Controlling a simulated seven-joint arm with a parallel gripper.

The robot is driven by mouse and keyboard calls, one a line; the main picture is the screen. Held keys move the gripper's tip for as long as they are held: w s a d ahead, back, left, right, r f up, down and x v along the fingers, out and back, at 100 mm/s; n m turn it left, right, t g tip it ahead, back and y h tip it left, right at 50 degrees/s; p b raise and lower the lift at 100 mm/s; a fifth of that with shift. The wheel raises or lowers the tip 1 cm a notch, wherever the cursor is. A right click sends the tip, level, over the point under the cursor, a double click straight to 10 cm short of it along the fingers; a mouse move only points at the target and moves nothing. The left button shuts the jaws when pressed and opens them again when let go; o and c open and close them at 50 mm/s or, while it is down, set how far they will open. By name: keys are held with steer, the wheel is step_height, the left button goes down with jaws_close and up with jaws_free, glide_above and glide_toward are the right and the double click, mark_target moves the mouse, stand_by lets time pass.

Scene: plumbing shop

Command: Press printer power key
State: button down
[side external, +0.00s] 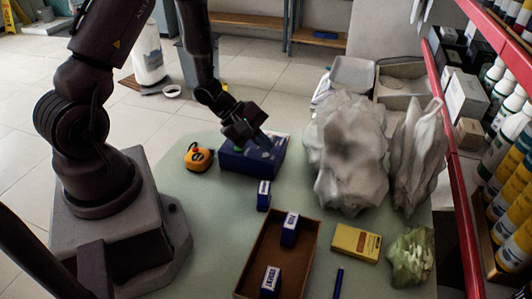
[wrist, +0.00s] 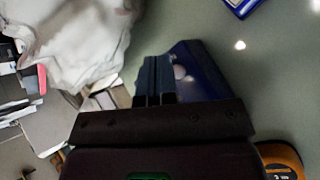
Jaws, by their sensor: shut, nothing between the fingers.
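The printer looks to be the dark blue box (side external: 238,163) on the table's far side, with light marks on its top face. My gripper (side external: 266,144) is shut and empty, fingers pointing down at the top of this box. I cannot tell whether the fingertips touch it. In the wrist view the shut fingers (wrist: 155,78) overlap the blue box (wrist: 203,70), with a pale round spot on it beside them. The power key cannot be picked out clearly; the gripper hides part of the top face.
An orange tape measure (side external: 198,157) sits left of the blue box. A small blue-and-white carton (side external: 263,196) stands in front. Crumpled pale bags (side external: 347,150) rise close on the right. A brown tray (side external: 308,262) holds more cartons near a yellow box (side external: 355,243).

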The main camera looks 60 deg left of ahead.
mark_target(264, 156)
step_height(264, 156, up, 6)
stand_by(0.6)
